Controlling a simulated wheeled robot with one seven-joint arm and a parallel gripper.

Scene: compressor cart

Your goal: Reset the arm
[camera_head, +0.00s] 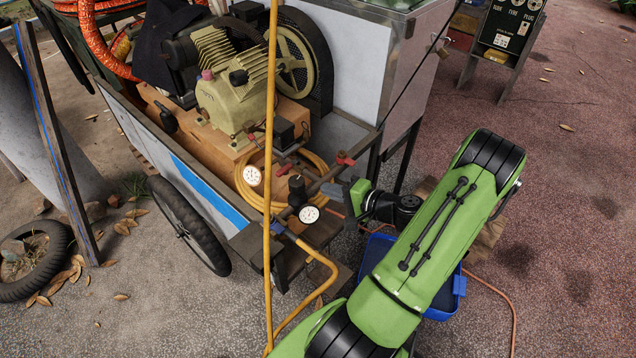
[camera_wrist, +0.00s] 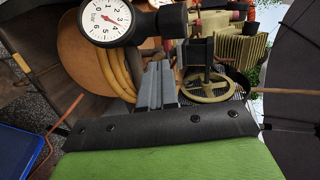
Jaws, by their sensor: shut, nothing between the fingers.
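My green arm reaches in from the lower right of the head view, and my gripper (camera_head: 336,191) points left at the front end of the compressor cart (camera_head: 365,135). In the wrist view my gripper's grey fingers (camera_wrist: 157,82) are together with nothing between them. A white-faced gauge (camera_head: 309,214) sits just left of and below the gripper. A gauge also shows large in the wrist view (camera_wrist: 108,20), above the fingertips. No contact between the fingers and the fittings can be made out.
Near the gripper are a black regulator (camera_head: 297,188), a second gauge (camera_head: 252,176), a red valve handle (camera_head: 345,158) and a coiled yellow hose (camera_head: 255,200). A blue bin (camera_head: 459,285) is partly hidden under my arm. Pavement at right is open.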

